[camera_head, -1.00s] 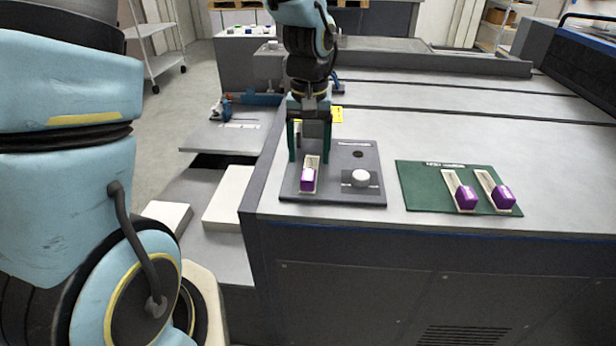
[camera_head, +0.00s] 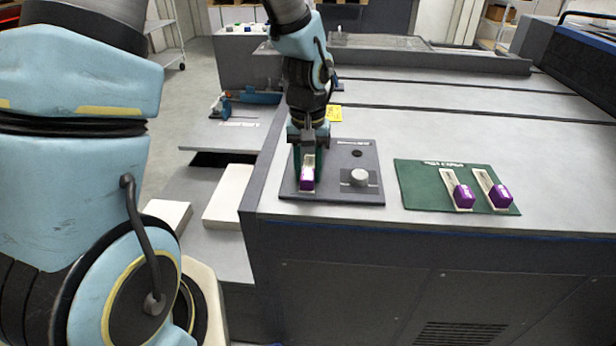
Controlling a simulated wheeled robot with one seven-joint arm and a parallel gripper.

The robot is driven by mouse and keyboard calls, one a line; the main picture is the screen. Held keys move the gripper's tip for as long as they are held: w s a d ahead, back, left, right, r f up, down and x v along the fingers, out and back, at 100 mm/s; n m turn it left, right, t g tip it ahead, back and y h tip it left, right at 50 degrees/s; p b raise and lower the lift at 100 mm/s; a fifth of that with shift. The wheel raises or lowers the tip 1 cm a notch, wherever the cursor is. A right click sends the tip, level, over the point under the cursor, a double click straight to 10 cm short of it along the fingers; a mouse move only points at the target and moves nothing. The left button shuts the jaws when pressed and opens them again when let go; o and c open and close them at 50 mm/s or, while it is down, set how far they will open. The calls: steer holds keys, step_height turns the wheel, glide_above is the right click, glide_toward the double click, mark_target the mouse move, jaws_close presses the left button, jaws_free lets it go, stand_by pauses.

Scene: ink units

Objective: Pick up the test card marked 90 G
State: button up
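A pale strip with a purple block at its near end (camera_head: 307,184) is on the dark grey panel (camera_head: 340,199) at the left of the bench. My gripper (camera_head: 308,165) points down over this strip, its dark teal fingers close against the strip's two sides. It looks shut on the strip, which still appears to rest on the panel. Two similar strips with purple blocks, a left one (camera_head: 463,196) and a right one (camera_head: 499,196), lie on the green board (camera_head: 425,188). No 90 G marking is readable on any of them.
A white round knob (camera_head: 359,177) stands on the dark panel, just right of my gripper. A yellow label (camera_head: 335,114) lies behind it. The grey bench top (camera_head: 440,130) is clear behind the green board. White blocks (camera_head: 228,197) stand lower, left of the bench edge.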

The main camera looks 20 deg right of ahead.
jaws_close()
steer(key=shift+r, duration=0.1)
